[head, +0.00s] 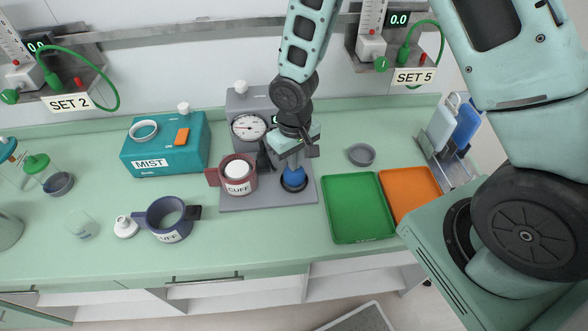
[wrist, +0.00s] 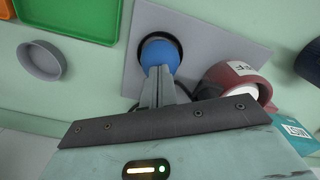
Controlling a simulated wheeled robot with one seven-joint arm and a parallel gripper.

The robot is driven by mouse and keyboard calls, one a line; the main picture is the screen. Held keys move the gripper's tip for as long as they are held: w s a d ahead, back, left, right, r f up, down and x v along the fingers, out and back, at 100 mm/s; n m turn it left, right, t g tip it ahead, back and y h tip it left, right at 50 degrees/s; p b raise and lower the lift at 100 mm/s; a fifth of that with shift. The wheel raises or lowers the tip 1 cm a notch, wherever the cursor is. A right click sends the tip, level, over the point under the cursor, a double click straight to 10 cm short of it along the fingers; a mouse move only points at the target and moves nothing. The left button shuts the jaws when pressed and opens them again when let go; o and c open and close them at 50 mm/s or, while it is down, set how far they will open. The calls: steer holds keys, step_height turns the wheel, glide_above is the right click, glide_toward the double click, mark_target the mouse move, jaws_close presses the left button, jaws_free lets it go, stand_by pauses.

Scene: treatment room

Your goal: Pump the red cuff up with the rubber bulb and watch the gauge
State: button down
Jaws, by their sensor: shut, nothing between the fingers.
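The red cuff (head: 237,176) stands on the left of a grey base plate (head: 262,201), around a white cylinder. It also shows in the wrist view (wrist: 241,78). The blue rubber bulb (head: 293,178) sits in a dark ring on the right of the plate; the wrist view shows its rounded top (wrist: 160,54). The round gauge (head: 249,127) with a white dial is on the grey unit behind the cuff; its reading is too small to tell. My gripper (head: 293,165) is shut and empty, pointing down over the bulb. The wrist view cannot settle whether the fingertips touch it.
A green tray (head: 358,208) and an orange tray (head: 410,193) lie right of the plate. A small grey dish (head: 361,154) stands behind them. A blue cuff (head: 166,217) and a teal MIST box (head: 165,147) are to the left. The front counter strip is clear.

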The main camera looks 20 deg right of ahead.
steer(key=shift+f+b, duration=0.35)
steer(key=shift+f, duration=0.2)
steer(key=shift+r+p, duration=1)
steer(key=shift+r, duration=0.2)
steer(key=shift+f, duration=0.1)
steer(key=shift+f+b, duration=1.05)
steer(key=shift+f, duration=0.1)
steer(key=shift+r+p, duration=0.95)
steer(key=shift+r, duration=0.25)
stand_by(0.4)
step_height(320, 180, up, 7)
steer(key=p, duration=0.5)
